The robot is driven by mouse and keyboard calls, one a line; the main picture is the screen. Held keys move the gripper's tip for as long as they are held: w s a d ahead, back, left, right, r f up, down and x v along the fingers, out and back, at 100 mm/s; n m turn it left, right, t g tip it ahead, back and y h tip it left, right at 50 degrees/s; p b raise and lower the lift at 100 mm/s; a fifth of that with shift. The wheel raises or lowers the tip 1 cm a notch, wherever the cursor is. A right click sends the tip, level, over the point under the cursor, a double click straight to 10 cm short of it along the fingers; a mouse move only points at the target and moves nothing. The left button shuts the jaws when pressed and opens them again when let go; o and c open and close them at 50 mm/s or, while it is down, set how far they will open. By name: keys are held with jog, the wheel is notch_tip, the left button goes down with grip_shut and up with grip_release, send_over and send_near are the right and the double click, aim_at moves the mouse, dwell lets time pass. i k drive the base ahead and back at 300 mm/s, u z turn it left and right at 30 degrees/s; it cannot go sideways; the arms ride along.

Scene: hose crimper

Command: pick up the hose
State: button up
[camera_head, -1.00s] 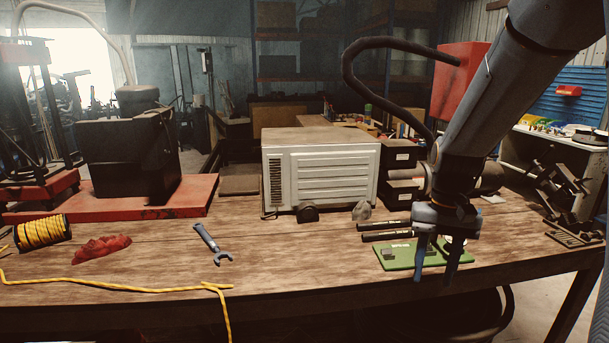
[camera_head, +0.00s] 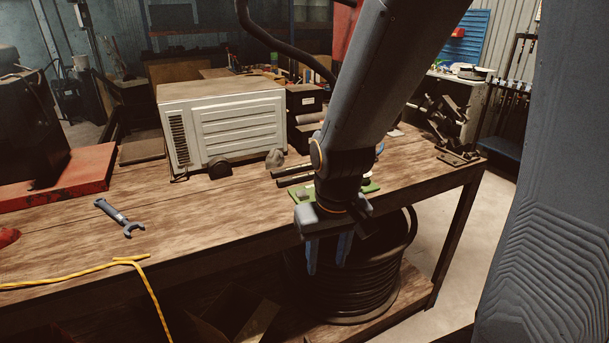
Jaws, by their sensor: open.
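Two short black hose-like pieces (camera_head: 293,173) lie on the tabletop, right of the white metal box; their right ends are hidden behind my arm. A large coil of black hose (camera_head: 365,290) sits on the shelf under the table. My gripper (camera_head: 328,266) points down with its two blue fingers apart and nothing between them. It appears in front of the table's front edge, and its fingers overlap the coil's left part in the picture. I cannot tell how far they are from the coil.
A green board (camera_head: 303,191) lies partly hidden behind my arm. The white metal box (camera_head: 230,126) stands on the table (camera_head: 190,222). A wrench (camera_head: 120,218) and yellow rope (camera_head: 70,275) lie at left. The table leg (camera_head: 452,242) stands right of the coil.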

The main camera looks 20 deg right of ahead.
aim_at(291, 180)
jog(key=z, duration=0.45)
jog(key=k, duration=1.05)
jog(key=z, duration=0.85)
jog(key=i, duration=0.8)
jog(key=u, duration=0.75)
jog(key=i, duration=0.9)
jog(key=u, duration=0.45)
